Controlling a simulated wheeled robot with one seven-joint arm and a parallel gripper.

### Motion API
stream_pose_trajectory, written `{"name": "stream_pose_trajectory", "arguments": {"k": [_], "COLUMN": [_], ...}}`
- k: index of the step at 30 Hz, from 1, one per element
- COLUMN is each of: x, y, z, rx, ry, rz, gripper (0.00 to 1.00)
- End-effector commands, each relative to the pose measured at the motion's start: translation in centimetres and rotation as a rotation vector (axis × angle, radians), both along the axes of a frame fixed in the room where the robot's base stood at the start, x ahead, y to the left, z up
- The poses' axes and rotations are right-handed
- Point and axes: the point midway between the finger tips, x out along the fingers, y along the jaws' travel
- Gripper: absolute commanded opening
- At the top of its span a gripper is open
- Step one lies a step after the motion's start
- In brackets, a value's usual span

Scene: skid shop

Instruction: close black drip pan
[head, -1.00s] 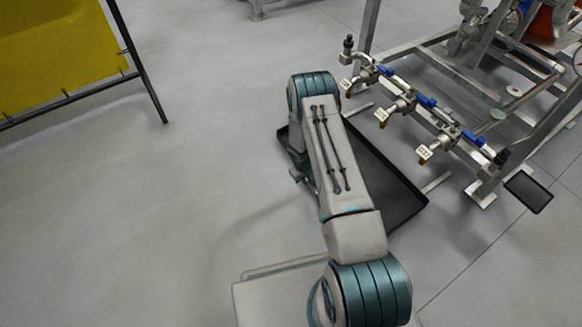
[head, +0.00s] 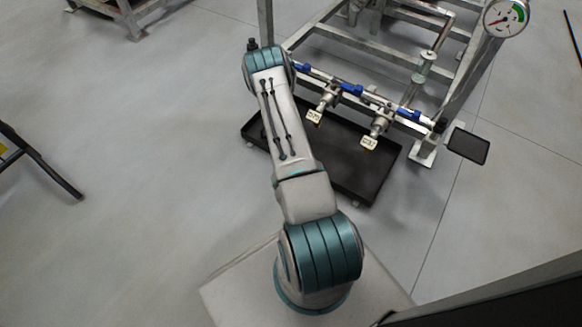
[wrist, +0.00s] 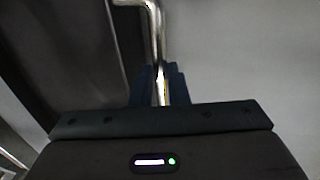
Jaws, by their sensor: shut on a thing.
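The black drip pan (head: 362,178) is a shallow rectangular tray low at the floor. Its far part lies beneath the valve row on the skid's near side, and its near part sticks out. My arm covers part of its left side in the head view. In the wrist view, my gripper (wrist: 161,84) is shut on the pan's thin metal handle (wrist: 152,18). The dark pan (wrist: 72,60) fills the left of that view. My gripper is hidden behind my arm in the head view.
The steel skid frame (head: 425,72) stands behind the pan. Blue-handled valves (head: 352,90) with tags hang over the pan. A small black plate (head: 467,146) is right of the frame's foot. A dark edge crosses the lower right.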

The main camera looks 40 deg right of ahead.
Motion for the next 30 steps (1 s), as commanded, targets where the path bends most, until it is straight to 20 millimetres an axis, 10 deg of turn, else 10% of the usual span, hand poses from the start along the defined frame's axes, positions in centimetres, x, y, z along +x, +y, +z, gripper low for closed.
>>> {"name": "stream_pose_trajectory", "arguments": {"k": [14, 15, 17, 30], "x": [0.3, 0.3, 0.3, 0.4], "y": [-0.6, -0.7, -0.6, 0.5], "z": [0.1, 0.1, 0.1, 1.9], "rx": [-0.007, -0.007, -0.007, -0.002], "ry": [-0.003, -0.003, -0.003, -0.002], "rz": [0.003, 0.003, 0.003, 0.016], "gripper": [0.00, 0.25, 0.36, 0.36]}}
